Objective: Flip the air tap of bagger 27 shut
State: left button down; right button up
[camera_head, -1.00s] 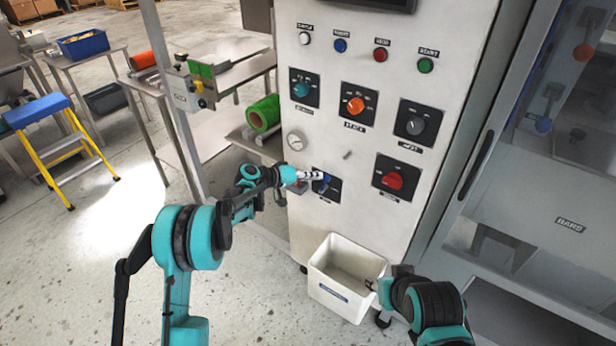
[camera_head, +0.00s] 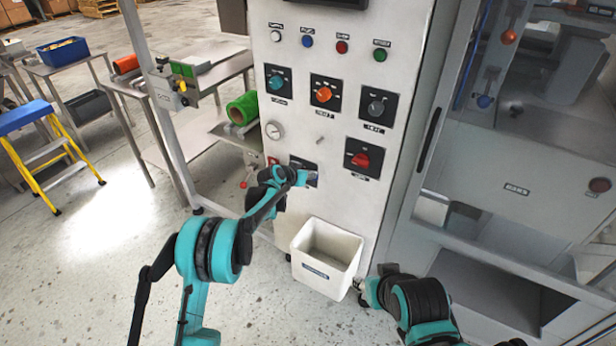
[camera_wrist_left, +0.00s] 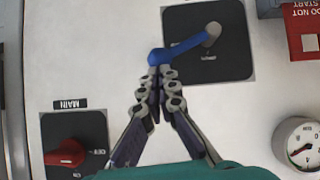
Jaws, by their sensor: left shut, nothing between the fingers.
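The tap is a blue lever (camera_wrist_left: 185,47) on a black square plate (camera_wrist_left: 228,62) with a grey pivot, in the left wrist view. Its handle runs from the pivot down and left to a knob over the plate's edge. In the head view, the plate (camera_head: 309,166) is low on the white panel and my left wrist hides most of it. My left gripper (camera_wrist_left: 157,82) is shut and empty, its fingertips at the knob; whether they touch it I cannot tell. My right arm's end (camera_head: 363,291) is at the lower right of the head view, its fingers unclear.
A red rotary switch (camera_head: 361,159) is right of the plate; a gauge (camera_head: 274,130) is above left. An orange knob (camera_head: 323,93) and other switches are higher. A white bin (camera_head: 327,258) stands below on the floor. A grey cabinet (camera_head: 505,185) is at right.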

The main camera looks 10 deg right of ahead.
pick_arm(q)
jog(key=shift+s+d+f+m+t+y+b, duration=0.25)
jog(key=shift+d+f+m+y, duration=0.1)
jog(key=shift+f, duration=0.35)
jog(key=shift+s+d+f+m+t+y+b, duration=0.15)
jog(key=shift+s+d+f+m+y+b, duration=0.15)
jog(key=shift+f, duration=0.35)
pick_arm(e)
jog(key=shift+s+d+f, duration=0.1)
jog(key=shift+s+f, duration=0.4)
jog(key=shift+s, duration=0.1)
pick_arm(q)
jog(key=shift+w, duration=0.1)
jog(key=shift+d+r+p, duration=0.1)
jog(key=shift+r+p, duration=0.3)
jog(key=shift+r, duration=0.05)
jog(key=d+r+p+v, duration=0.1)
jog(key=p+v, duration=0.3)
jog(key=v, duration=0.8)
jog(key=shift+r, duration=0.3)
pick_arm(e)
jog(key=r, duration=0.4)
jog(key=shift+s+a+r, duration=0.15)
jog(key=shift+a+r, duration=0.15)
jog(key=shift+r, duration=0.1)
pick_arm(q)
jog(key=shift+d, duration=0.1)
